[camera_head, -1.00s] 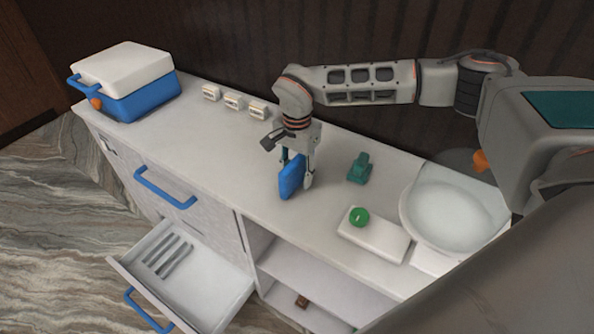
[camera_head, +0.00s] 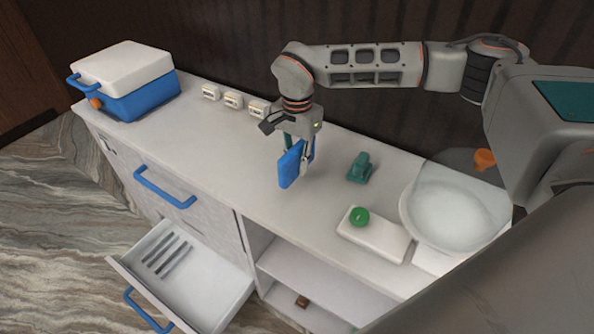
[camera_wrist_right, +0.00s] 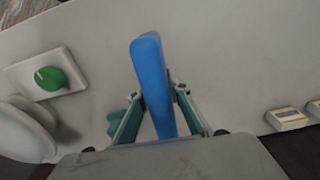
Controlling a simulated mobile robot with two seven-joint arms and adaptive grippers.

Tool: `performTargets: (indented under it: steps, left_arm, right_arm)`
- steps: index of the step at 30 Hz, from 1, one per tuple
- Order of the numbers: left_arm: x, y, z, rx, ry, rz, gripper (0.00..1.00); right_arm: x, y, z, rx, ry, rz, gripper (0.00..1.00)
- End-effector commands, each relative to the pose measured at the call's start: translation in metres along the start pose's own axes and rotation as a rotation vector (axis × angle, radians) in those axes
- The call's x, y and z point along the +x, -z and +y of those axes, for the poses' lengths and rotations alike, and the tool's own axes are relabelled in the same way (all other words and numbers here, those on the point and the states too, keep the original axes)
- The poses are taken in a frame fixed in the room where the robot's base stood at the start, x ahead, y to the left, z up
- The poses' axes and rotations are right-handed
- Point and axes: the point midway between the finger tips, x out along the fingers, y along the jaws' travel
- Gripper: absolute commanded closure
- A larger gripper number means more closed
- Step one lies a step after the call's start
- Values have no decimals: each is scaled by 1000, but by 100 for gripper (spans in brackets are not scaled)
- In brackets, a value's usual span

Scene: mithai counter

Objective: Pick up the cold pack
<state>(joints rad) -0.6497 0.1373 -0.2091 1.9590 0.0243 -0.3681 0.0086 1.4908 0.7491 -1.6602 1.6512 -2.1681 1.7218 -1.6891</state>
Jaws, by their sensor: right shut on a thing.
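The blue cold pack (camera_head: 290,166) is upright between the fingers of my right gripper (camera_head: 299,160), over the middle of the white counter. The gripper is shut on it. In the right wrist view the blue pack (camera_wrist_right: 152,80) stands between the two teal-backed fingers of the right gripper (camera_wrist_right: 158,98), which press on its sides. The pack appears raised a little above the counter, though its lower edge is hard to judge. My left gripper is not in view.
A blue and white cooler box (camera_head: 135,88) stands at the counter's far left. Several small white labelled blocks (camera_head: 233,100) line the back. A teal object (camera_head: 360,168), a green knob (camera_head: 359,217) and a round white bowl (camera_head: 447,213) are to the right. A drawer (camera_head: 190,285) is open below.

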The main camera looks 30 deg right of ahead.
Motion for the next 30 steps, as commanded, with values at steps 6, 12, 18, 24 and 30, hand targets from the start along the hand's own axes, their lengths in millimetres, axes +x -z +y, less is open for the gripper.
performTargets:
  steps: [6, 12, 18, 24, 30]
  left_arm:
    - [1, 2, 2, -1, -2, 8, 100]
    - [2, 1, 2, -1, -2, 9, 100]
    - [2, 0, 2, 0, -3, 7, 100]
    - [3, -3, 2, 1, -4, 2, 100]
    - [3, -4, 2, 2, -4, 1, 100]
  right_arm:
    - [-62, 1, -2, 0, 8, 3, 100]
    - [-114, 0, -1, -1, 6, 3, 100]
    - [-146, 0, -1, -1, 4, 2, 100]
    - [-160, 0, 0, -1, 2, 0, 100]
    - [-161, 0, 0, -2, 1, 0, 100]
